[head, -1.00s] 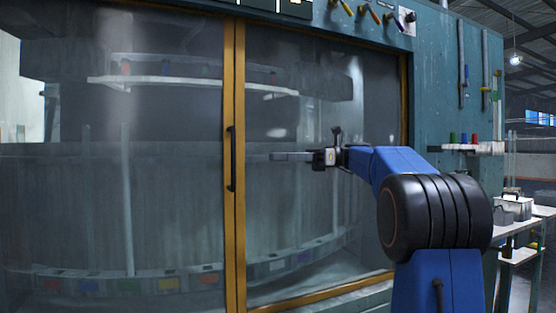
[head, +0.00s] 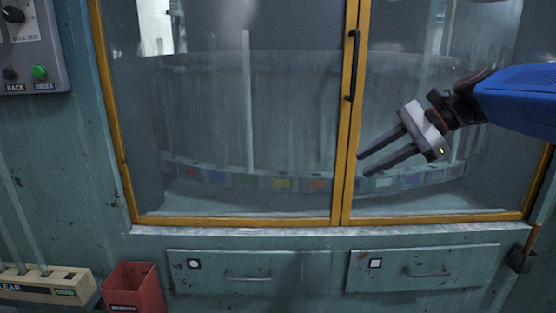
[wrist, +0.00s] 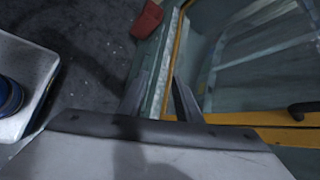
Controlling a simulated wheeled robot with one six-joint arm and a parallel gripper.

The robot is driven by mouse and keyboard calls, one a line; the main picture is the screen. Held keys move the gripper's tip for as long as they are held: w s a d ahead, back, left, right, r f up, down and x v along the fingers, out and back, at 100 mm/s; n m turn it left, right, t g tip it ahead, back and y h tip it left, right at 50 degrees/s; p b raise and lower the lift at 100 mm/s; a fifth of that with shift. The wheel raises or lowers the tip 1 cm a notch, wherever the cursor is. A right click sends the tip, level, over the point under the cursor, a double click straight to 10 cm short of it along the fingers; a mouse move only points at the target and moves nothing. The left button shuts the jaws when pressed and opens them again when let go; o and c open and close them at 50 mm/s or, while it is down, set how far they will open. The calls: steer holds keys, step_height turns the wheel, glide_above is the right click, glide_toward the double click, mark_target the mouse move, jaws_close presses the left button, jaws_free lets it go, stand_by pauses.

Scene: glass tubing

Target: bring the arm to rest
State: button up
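My gripper (head: 362,167) is in front of the right glass door of the cabinet in the head view. Its two dark fingers are apart and point down to the left, with nothing between them. My blue arm comes in from the right edge. In the wrist view the two fingers (wrist: 160,100) also stand apart and empty, with the door frame and floor beyond them. I cannot tell how far the fingertips are from the glass.
The cabinet's yellow door frame (head: 346,150) has a black handle (head: 352,65). Two drawers (head: 424,270) sit below. A red bin (head: 133,288) and a wooden rack of glass tubes (head: 45,283) stand at lower left. A control panel (head: 28,50) is at upper left.

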steer(key=s+d+f+n+h, duration=0.3)
steer(key=s+f+n, duration=0.4)
steer(key=s+f, duration=0.4)
steer(key=s+d+f+n+t+h, duration=0.1)
steer(key=s+d+f+n+h, duration=0.3)
steer(key=s+f, duration=0.7)
step_height(320, 180, down, 4)
steer(key=n+h, duration=0.2)
steer(key=n, duration=0.1)
steer(key=shift+d, duration=0.15)
